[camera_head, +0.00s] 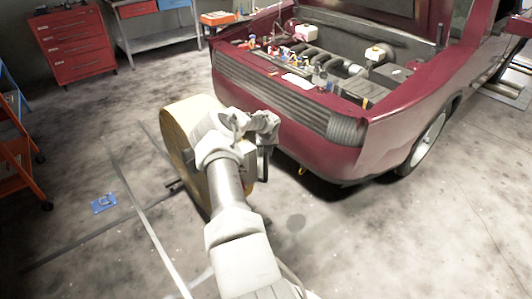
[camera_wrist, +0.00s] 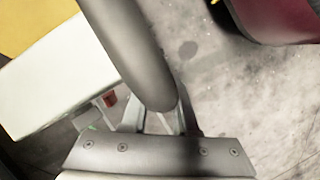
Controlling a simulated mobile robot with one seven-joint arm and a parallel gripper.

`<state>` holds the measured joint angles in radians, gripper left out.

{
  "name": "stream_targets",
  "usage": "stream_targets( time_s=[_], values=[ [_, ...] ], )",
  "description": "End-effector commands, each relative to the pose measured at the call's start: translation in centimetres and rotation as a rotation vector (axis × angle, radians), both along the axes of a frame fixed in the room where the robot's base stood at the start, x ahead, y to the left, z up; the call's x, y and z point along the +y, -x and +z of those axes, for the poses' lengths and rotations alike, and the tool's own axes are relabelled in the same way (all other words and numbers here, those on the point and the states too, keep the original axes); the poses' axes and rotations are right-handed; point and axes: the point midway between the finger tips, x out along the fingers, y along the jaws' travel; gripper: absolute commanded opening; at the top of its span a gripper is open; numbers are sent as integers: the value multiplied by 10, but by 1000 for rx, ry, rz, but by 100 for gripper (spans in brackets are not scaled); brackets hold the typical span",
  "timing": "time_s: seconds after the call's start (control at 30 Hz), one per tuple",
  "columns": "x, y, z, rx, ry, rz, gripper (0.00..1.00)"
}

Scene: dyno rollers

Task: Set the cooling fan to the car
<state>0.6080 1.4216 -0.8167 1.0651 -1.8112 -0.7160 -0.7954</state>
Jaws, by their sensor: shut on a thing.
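The cooling fan (camera_head: 181,118) is a large, round, yellow-tan drum. It stands upright on the floor, left of the car's front, partly hidden behind my arm. The dark red car (camera_head: 310,140) has its hood open and its engine bay showing; a red body edge also shows in the wrist view (camera_wrist: 275,18). The fan's yellow side fills the wrist view's upper left corner (camera_wrist: 30,22). My gripper (camera_wrist: 160,122) is shut on a thick grey bar (camera_wrist: 128,45), which looks like the fan's handle. The fingertips are largely hidden by the bar.
A blue item (camera_head: 104,203) lies on the floor at left. An orange cart (camera_head: 12,145) stands at the left edge. A red tool cabinet (camera_head: 75,45) and a workbench (camera_head: 155,40) stand at the back. Open concrete floor lies in front of the car.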

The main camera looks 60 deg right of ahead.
Motion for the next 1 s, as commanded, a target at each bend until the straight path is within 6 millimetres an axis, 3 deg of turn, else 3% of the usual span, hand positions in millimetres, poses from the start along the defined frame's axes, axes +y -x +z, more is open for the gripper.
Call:
stream_targets(
  time_s=[0.63, 0.67, 0.7, 1.0],
  values=[
    [-5, 1, 4, -2, 11, -5, 0],
    [-5, 1, 4, -2, 11, -5, 31],
    [-5, 1, 4, -2, 11, -5, 38],
    [-2, 1, 1, 0, 4, -2, 40]
  ],
)
